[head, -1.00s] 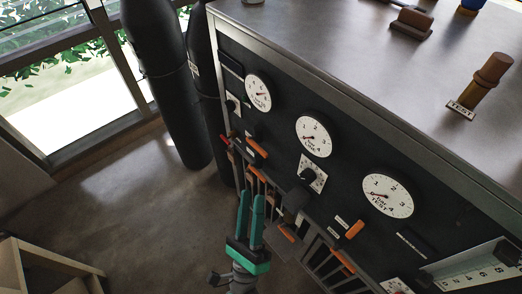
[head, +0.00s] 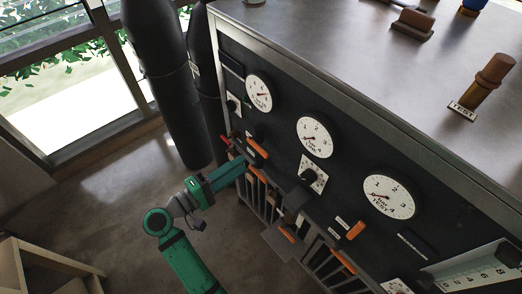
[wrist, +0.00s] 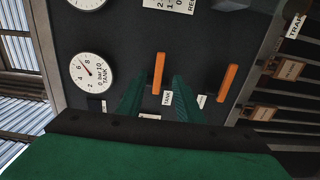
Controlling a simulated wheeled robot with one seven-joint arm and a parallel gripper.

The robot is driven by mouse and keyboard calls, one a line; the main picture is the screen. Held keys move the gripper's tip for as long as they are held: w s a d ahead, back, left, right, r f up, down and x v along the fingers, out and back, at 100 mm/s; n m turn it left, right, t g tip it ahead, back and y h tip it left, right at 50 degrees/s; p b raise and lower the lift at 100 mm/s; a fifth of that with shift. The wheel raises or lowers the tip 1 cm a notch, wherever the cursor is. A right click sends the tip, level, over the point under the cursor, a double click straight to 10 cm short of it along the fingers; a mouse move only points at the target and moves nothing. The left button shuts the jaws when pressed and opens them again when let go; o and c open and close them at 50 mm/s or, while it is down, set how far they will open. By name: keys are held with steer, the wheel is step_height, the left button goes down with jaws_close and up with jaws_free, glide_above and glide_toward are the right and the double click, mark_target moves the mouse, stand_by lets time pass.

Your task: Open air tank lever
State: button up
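An orange lever (wrist: 158,72) stands upright on the black panel in the wrist view, with a small TANK label (wrist: 167,98) beside its lower end. My gripper (wrist: 158,80) is open; its two green fingers point at the panel on either side of this lever, with no visible contact. In the head view my gripper (head: 241,163) reaches the panel's left end, just below an orange lever (head: 258,148). The TANK gauge (wrist: 92,72) is left of the lever in the wrist view, its needle off zero. How deep the fingers reach around the lever is unclear.
A second orange lever (wrist: 227,82) is right of the fingers. Dark tanks (head: 165,80) stand left of the bench. Grey rack bars (head: 270,205) run below the panel. The bench top (head: 340,50) holds a TEST fitting (head: 487,80). Open floor (head: 90,200) lies left.

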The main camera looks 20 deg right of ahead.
mark_target(260, 152)
steer(key=shift+x, duration=4.8)
jaws_close()
steer(key=shift+s, duration=0.1)
